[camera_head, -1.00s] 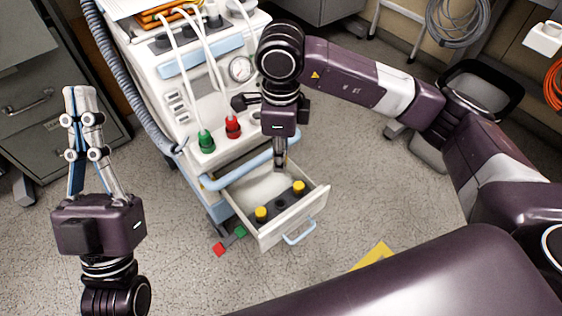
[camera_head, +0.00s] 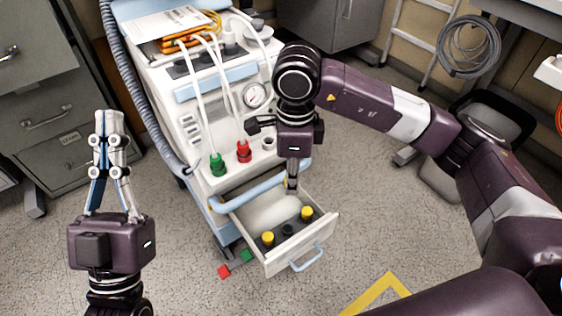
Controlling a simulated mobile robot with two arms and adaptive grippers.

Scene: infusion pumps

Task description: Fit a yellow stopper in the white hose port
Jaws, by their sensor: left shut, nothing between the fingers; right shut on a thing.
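Two yellow stoppers stand in the open drawer, one at the front left (camera_head: 267,238) and one at the right (camera_head: 306,214), with a dark empty slot between them. The white hose port (camera_head: 268,143) is on the cart's front ledge, right of the red fitting. My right gripper (camera_head: 292,186) points down over the back of the drawer, below and right of the port. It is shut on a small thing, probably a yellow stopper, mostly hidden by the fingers. My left gripper (camera_head: 109,115) points up at the left, shut and empty, away from the cart.
The white cart carries a green fitting (camera_head: 218,165), a red fitting (camera_head: 243,151), a gauge (camera_head: 254,94) and white hoses. A blue handle bar (camera_head: 247,192) runs between ledge and drawer (camera_head: 325,232). Grey cabinets (camera_head: 45,110) stand at the left.

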